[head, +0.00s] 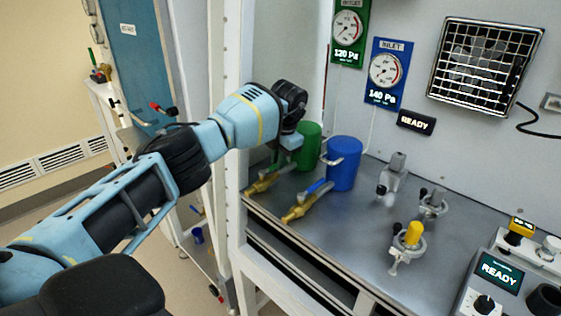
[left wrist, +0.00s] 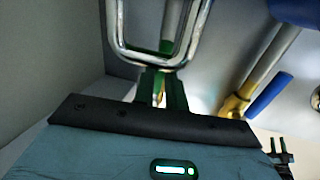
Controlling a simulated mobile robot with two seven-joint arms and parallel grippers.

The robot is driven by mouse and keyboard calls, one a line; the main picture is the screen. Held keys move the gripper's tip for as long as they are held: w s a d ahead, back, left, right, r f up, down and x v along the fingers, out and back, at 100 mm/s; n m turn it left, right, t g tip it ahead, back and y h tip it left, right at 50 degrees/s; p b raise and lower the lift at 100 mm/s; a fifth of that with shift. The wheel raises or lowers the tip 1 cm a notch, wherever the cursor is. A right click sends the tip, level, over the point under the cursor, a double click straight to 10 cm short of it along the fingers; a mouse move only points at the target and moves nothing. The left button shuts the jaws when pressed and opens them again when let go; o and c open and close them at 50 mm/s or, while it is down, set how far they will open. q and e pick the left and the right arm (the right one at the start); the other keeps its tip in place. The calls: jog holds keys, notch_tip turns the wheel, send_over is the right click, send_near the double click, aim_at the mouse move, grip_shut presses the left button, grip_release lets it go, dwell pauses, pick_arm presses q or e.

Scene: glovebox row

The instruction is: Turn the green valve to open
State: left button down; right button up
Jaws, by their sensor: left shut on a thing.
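The green valve (head: 262,182) is a brass body on a pipe at the left of the bench, in front of the green canister (head: 310,146). My left gripper (head: 281,155) reaches down over it and is shut on its green handle, which is mostly hidden in the head view. In the left wrist view, brass of the valve (left wrist: 158,96) shows between dark green parts just past the gripper's black edge. I cannot tell the handle's exact angle to the pipe. My right gripper is not in view.
Just right is a similar valve with a blue lever (head: 315,193), near the blue canister (head: 344,165). Clamp fixtures, one with a yellow top (head: 413,234), stand mid-bench. A control box (head: 497,275) sits front right. A white frame post (head: 234,190) stands left of the bench.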

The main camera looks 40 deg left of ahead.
pick_arm(q)
jog(key=shift+a+n, duration=0.2)
jog(key=shift+n, duration=0.2)
jog(key=c, duration=1.4)
grip_release()
jog(key=shift+c, duration=0.2)
notch_tip(320, 180, up, 8)
jog(key=d, duration=0.1)
jog(key=shift+d+f, duration=0.2)
jog(key=shift+d, duration=0.05)
jog(key=shift+s, duration=0.1)
